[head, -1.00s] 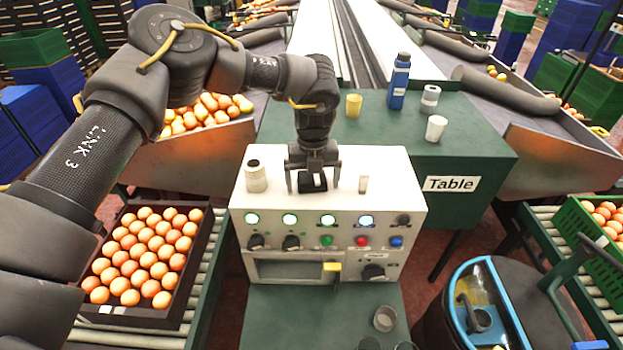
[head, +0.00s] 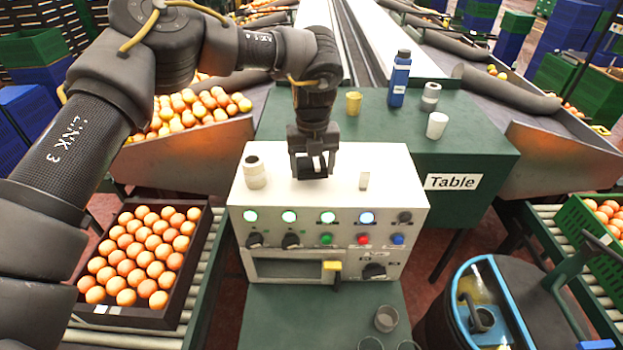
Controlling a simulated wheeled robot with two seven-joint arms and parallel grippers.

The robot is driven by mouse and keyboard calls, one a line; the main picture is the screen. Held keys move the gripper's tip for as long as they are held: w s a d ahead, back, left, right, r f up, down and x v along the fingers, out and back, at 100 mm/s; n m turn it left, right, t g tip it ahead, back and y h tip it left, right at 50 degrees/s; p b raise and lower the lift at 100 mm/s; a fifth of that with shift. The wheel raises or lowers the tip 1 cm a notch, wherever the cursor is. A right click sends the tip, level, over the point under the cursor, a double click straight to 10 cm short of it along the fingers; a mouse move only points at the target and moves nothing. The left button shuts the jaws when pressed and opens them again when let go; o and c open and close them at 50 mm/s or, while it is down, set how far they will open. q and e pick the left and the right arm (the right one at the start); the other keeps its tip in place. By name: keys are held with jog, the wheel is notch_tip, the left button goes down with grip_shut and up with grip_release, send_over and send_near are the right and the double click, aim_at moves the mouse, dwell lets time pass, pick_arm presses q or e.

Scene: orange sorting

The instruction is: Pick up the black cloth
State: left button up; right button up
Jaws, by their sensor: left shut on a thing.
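My left gripper (head: 312,174) points down over the white top of the control box (head: 386,160). Its fingers are closed on the small black cloth (head: 312,165), which shows as a dark patch between them. The fingers hide most of the cloth. I cannot tell whether it touches the box top or is just clear of it. My right gripper is not in view.
A white roll-shaped container (head: 255,172) stands left of the gripper and a small pale cup (head: 364,180) right of it, both on the box. A blue bottle (head: 399,80), yellow cup (head: 353,103) and white cup (head: 437,125) stand on the green table (head: 475,150) behind.

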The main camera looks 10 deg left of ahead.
pick_arm(q)
jog(key=s+d+r+b, duration=0.5)
jog(key=s+r, duration=0.4)
jog(key=s, duration=0.4)
jog(key=shift+r, duration=0.35)
jog(key=a+f+n, duration=0.4)
jog(key=a+n, duration=0.3)
jog(key=n, duration=0.7)
jog(key=s+a+f+n, duration=0.1)
jog(key=a+f+n, duration=0.4)
jog(key=n, duration=0.9)
jog(key=a, duration=0.2)
jog(key=shift+a+f+n, duration=0.15)
jog(key=shift+a+n, duration=0.15)
jog(key=shift+a, duration=0.1)
